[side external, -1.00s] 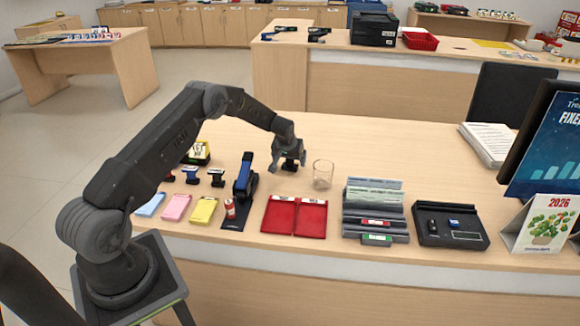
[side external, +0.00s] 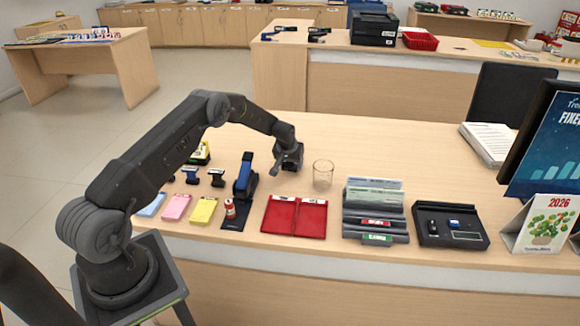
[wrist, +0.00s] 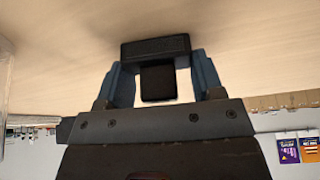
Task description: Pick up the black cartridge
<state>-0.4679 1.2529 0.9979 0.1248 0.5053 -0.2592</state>
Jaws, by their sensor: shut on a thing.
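The black cartridge (wrist: 156,48) shows in the wrist view as a dark block with a wider bar at its far end. It sits between the two bluish fingers of my gripper (wrist: 157,85), which is shut on it. In the side view my gripper (side external: 287,163) is low over the middle of the counter (side external: 380,150), left of the clear glass. There the cartridge is a small dark shape, mostly hidden by the fingers. I cannot tell whether it touches the counter.
The clear glass (side external: 323,174) stands close to the right of my gripper. A blue and black stapler (side external: 245,178) is to the left, and open red folders (side external: 295,215) lie in front. Several stamps (side external: 205,176) stand farther left. The counter behind is free.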

